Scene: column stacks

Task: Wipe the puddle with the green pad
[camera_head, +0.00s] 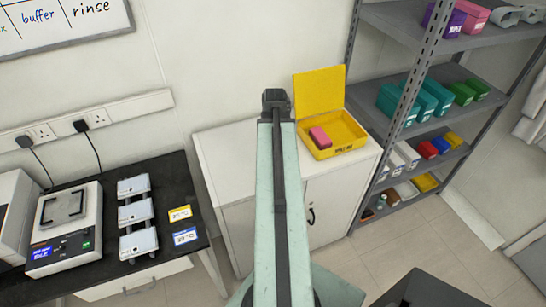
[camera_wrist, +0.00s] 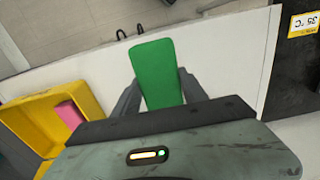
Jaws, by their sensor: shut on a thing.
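In the wrist view my gripper (camera_wrist: 158,84) is shut on the green pad (camera_wrist: 157,65), a flat green block that sticks out past the fingers. The pad is over the white cabinet top (camera_wrist: 226,62); I cannot tell its height above it. In the head view my arm reaches over the white cabinet (camera_head: 228,150), and the arm hides the pad. No puddle can be made out in either view; part of the cabinet top is hidden behind my arm.
An open yellow box (camera_head: 348,141) with a pink block (camera_head: 320,137) inside stands on the cabinet, right of my arm. A dark bench (camera_head: 170,175) with a scale (camera_head: 64,225) is at left. Grey shelves (camera_head: 408,130) with coloured boxes stand at right.

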